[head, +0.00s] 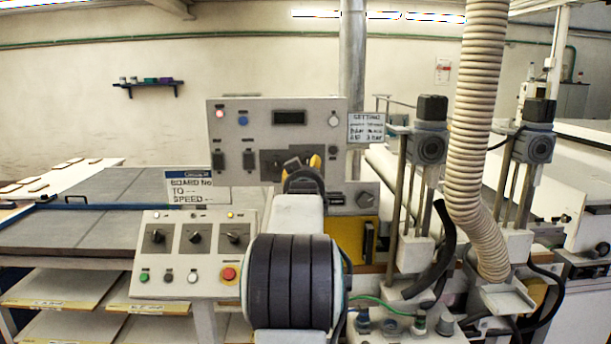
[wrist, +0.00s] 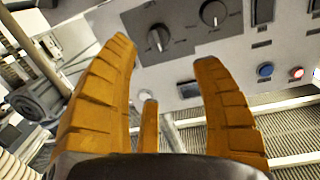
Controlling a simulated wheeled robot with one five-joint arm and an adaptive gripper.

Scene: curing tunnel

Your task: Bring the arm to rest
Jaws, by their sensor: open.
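My gripper (wrist: 168,75) shows in the wrist view with its orange-brown fingers spread apart and nothing between them. Past the fingertips is the grey upper control panel (wrist: 180,48) with two black knobs. In the head view my arm reaches up from the bottom centre toward that upper panel (head: 233,112). The yellow-tipped end of my gripper (head: 300,163) is in front of the panel's lower middle, largely hidden by my own arm. I cannot tell the exact gap between fingers and panel.
A lower control box (head: 190,285) with knobs and a red stop button (head: 229,273) stands left of my arm. A ribbed hose (head: 478,130) and pump columns (head: 430,145) stand to the right. A sign (head: 197,187) and a grey conveyor bed (head: 70,228) are at left.

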